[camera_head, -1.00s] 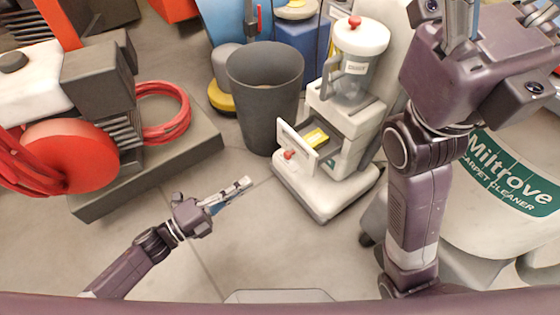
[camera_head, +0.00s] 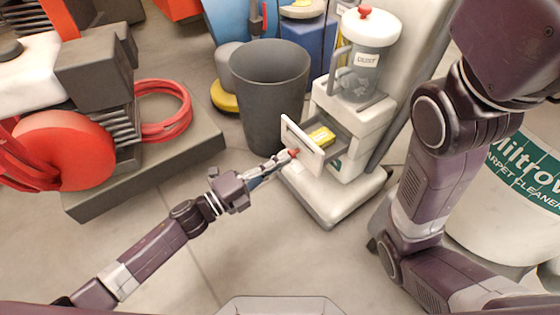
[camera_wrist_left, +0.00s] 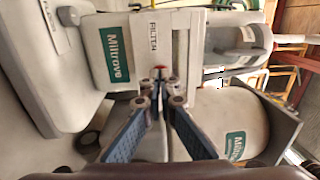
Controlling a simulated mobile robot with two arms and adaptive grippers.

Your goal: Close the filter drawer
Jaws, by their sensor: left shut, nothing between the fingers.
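In the left wrist view the drawer front (camera_wrist_left: 155,45) carries a label, and the red knob (camera_wrist_left: 161,68) shows just beyond the fingertips. My left gripper (camera_head: 284,158) is shut and empty, its tips at the knob; I cannot tell if they touch. It also shows in the left wrist view (camera_wrist_left: 160,80). My right gripper is out of view.
A dark grey bin (camera_head: 268,95) stands close left of the machine. A grey platform (camera_head: 180,160) with a red hose (camera_head: 165,110) lies at left. A large Miltrove carpet cleaner (camera_head: 520,190) is at right, behind my right arm. Bare floor lies in front of the machine.

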